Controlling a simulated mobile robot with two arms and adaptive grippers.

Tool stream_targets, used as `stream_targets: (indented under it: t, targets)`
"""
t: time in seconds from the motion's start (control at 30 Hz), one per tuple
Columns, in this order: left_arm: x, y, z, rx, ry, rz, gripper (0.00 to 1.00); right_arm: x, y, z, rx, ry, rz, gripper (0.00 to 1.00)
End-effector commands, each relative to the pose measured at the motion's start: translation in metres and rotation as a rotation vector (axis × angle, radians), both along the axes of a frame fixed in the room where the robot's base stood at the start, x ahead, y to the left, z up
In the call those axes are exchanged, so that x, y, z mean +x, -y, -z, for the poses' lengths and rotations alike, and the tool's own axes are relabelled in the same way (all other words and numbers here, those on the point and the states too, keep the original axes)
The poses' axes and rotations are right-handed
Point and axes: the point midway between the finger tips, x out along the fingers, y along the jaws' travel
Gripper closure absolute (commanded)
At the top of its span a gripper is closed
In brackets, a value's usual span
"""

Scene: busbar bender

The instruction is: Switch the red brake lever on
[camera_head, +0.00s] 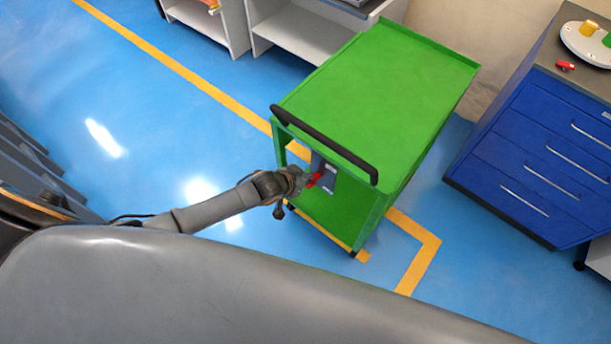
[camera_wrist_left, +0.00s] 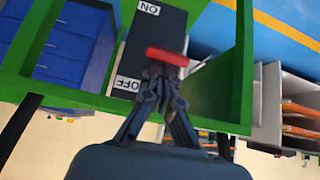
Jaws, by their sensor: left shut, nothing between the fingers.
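The red brake lever (camera_head: 314,180) is on a dark panel on the end of the green cart (camera_head: 385,85), below its black handle. In the left wrist view the red lever (camera_wrist_left: 167,57) lies crosswise on the black plate (camera_wrist_left: 150,35), between an ON label (camera_wrist_left: 149,7) and an OFF label (camera_wrist_left: 128,84), nearer OFF. My left gripper (camera_head: 304,181) is at the panel, right beside the lever. In the left wrist view its fingers (camera_wrist_left: 160,76) are together and empty, their tips at the lever's edge; I cannot tell whether they touch it. My right gripper is not in view.
The cart's black handle (camera_head: 322,146) runs just above the panel. A blue drawer cabinet (camera_head: 545,150) stands to the right of the cart, and white shelves (camera_head: 300,38) stand behind it. Blue floor (camera_head: 150,130) with yellow lines is open to the left.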

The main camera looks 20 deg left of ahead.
Motion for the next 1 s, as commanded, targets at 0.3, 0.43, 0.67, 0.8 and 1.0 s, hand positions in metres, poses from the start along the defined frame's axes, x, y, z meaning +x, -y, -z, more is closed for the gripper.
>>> stream_targets:
  t: [0.3,0.43,0.67,0.8,1.0]
  targets:
    - [-0.001,0.0,0.001,-0.001,0.002,0.0,1.0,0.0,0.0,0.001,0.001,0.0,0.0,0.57]
    - [-0.003,-0.001,0.005,-0.007,0.019,-0.001,1.0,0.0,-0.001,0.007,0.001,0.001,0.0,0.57]
    - [-0.006,-0.002,0.007,-0.023,0.062,0.0,1.0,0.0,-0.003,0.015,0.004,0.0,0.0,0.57]
    - [-0.008,-0.003,0.01,-0.03,0.082,-0.001,1.0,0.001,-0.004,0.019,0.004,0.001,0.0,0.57]
    - [-0.013,-0.004,0.019,-0.049,0.132,-0.002,1.0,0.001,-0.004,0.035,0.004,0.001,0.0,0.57]
